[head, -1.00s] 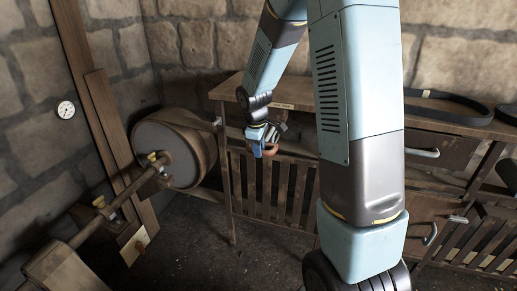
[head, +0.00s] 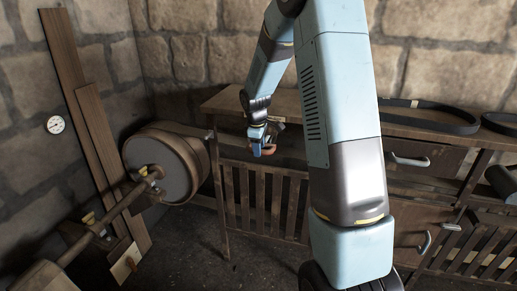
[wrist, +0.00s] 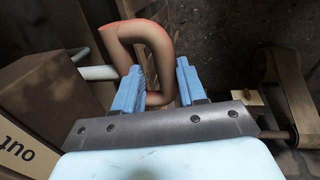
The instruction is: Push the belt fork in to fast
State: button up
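My gripper (wrist: 162,88) has its two blue fingers around a copper-brown bent loop (wrist: 151,36); part of the loop passes between them and part is hidden behind the left finger. In the head view my gripper (head: 262,142) hangs in front of the wooden bench, apart from the belt drive. A large round drum (head: 160,165) with a shaft (head: 110,212) stands at the left. Small yellow parts (head: 88,218) sit along the shaft. I cannot tell which part is the belt fork, and no "fast" mark is readable.
A box with a label reading "out" (wrist: 17,148) is close at the left in the wrist view. The bench (head: 228,101) and its slatted front (head: 262,190) lie behind my gripper. A black belt (head: 430,122) lies on the bench. Planks (head: 72,90) lean at the wall by a gauge (head: 55,124).

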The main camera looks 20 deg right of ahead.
jog(key=shift+o, duration=0.6)
jog(key=v, duration=1.3)
jog(key=shift+r, duration=0.3)
jog(key=s+a+r+m+t, duration=0.1)
jog(key=s+r+m, duration=0.2)
jog(key=s+r, duration=0.35)
jog(key=s+a+r+m+t, duration=0.1)
jog(key=s+a+r+m, duration=0.15)
jog(key=s, duration=0.75)
jog(key=s+m+t+y, duration=0.1)
jog(key=s+m, duration=0.4)
jog(key=s, duration=1.2)
jog(key=shift+s+a+r+t, duration=0.15)
jog(key=shift+a+r+t, duration=0.05)
jog(key=shift+a+t, duration=0.1)
